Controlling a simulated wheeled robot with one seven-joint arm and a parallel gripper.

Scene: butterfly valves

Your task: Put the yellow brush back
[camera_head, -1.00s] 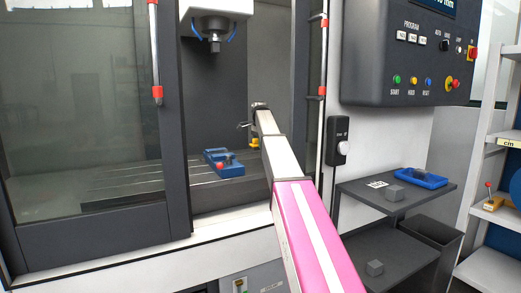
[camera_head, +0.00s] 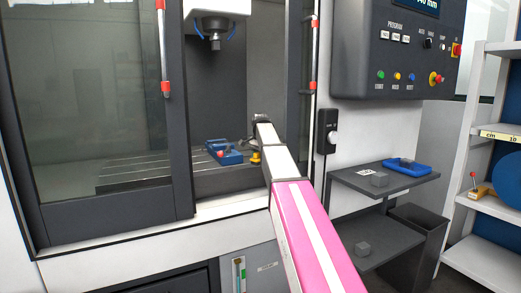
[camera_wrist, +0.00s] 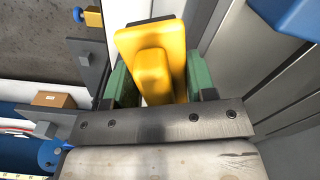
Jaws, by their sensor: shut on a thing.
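The yellow brush (camera_wrist: 155,65) fills the top middle of the wrist view. My gripper (camera_wrist: 152,88) is shut on it, with a green pad on each side of the brush. The brush's lower end is hidden from the wrist camera. In the head view my arm reaches through the machine's open doorway. A small yellow piece (camera_head: 255,158) shows just left of the arm, by the blue vise (camera_head: 223,152). I cannot tell whether it is the brush. My gripper's fingers are not clear there.
The machine's slotted bed (camera_head: 130,172) lies under the vise, with a spindle (camera_head: 214,40) above. The door frame (camera_head: 180,130) stands left of my arm. To the right are a control panel (camera_head: 400,55), a grey shelf stand (camera_head: 350,185) and a white rack (camera_head: 470,225).

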